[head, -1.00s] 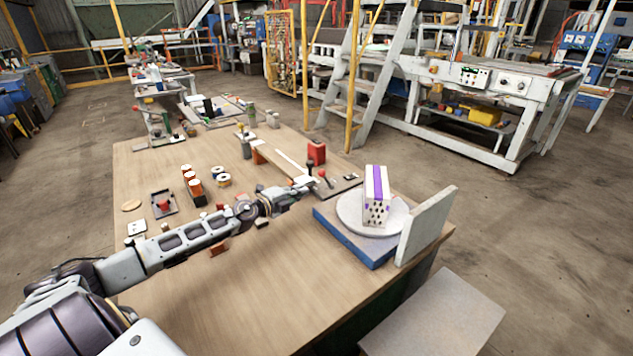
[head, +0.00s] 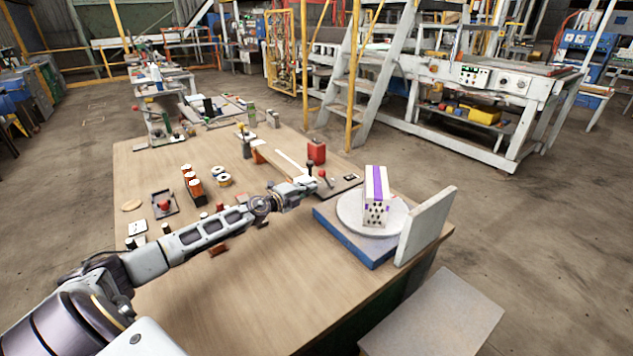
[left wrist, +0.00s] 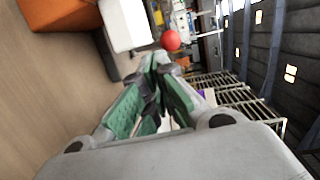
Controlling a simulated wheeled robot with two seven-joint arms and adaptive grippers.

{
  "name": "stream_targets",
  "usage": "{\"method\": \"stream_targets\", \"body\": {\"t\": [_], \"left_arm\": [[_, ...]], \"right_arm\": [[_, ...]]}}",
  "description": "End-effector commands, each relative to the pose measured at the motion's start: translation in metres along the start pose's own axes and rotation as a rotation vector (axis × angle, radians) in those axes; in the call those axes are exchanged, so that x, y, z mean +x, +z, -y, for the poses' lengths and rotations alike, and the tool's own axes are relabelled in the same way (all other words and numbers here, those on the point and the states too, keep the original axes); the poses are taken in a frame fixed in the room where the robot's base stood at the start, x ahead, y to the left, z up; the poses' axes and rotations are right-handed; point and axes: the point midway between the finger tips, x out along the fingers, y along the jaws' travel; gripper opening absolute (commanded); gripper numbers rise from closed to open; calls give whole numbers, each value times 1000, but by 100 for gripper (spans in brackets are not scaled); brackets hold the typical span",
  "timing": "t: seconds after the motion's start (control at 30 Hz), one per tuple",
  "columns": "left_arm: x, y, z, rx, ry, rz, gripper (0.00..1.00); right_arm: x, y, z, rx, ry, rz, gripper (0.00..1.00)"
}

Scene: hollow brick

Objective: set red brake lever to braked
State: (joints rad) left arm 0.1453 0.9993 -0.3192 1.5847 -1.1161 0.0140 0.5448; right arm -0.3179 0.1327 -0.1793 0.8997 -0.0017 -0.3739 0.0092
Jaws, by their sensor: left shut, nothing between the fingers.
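The red brake lever shows as a small red ball knob (head: 322,173) on a dark plate near the right side of the wooden table. In the left wrist view the red knob (left wrist: 170,40) is just beyond the fingertips. My left gripper (head: 315,184) is shut and empty, close to the lever on its near left side. Its green-padded fingers (left wrist: 157,75) come together in the left wrist view. I cannot tell whether the fingertips touch the lever; its stem is mostly hidden. My right gripper is not in view.
A white hollow brick (head: 376,197) with a purple stripe sits on a round disc over a blue base (head: 350,238) at right. The table front (head: 240,290) is clear.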

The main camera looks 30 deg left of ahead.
Motion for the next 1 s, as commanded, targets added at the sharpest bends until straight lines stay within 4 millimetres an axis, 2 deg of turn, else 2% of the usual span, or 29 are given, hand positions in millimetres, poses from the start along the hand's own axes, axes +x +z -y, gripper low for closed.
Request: {"method": "stream_targets", "body": {"t": [0.73, 1.0], "left_arm": [[37, 0, 10, 1, 0, 0, 0], [44, -1, 12, 1, 1, -1, 0]], "right_arm": [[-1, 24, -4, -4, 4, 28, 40], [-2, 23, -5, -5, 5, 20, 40]]}}
